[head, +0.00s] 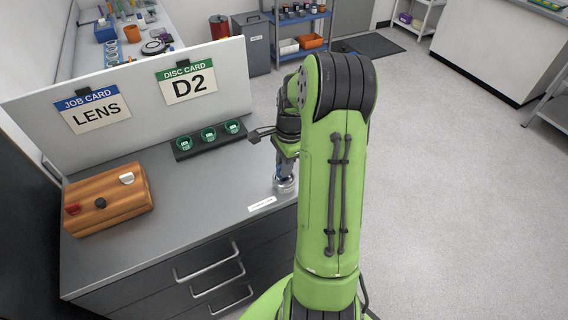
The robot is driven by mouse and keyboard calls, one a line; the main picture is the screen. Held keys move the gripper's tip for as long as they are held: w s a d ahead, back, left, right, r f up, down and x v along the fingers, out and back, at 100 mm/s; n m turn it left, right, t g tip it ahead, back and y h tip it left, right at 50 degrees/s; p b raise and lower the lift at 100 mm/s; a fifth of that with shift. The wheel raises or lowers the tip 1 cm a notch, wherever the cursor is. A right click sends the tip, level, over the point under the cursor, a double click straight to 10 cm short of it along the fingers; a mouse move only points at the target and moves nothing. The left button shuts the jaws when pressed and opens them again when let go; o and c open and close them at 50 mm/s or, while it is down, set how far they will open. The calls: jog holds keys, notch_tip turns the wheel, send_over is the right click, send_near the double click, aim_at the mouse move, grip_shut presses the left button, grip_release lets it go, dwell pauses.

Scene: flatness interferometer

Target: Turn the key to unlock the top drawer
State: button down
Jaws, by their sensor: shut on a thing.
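My gripper (285,178) points down at the right end of the grey worktop, partly hidden by my green arm. It is shut on the key, whose shape is mostly hidden by the gripper. A small round silver piece shows at the worktop just below the fingers; I cannot tell how the key is turned. The top drawer (160,279) is in the dark cabinet front under the worktop, with a long silver handle (207,260). It looks closed.
A white label (262,204) lies beside the gripper. A wooden block (110,198) with red, black and white knobs stands at left. A black rack (209,143) holds green-rimmed discs before a white panel (135,90) with cards. Open floor lies to the right.

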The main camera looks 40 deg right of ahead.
jog(key=shift+f, duration=0.35)
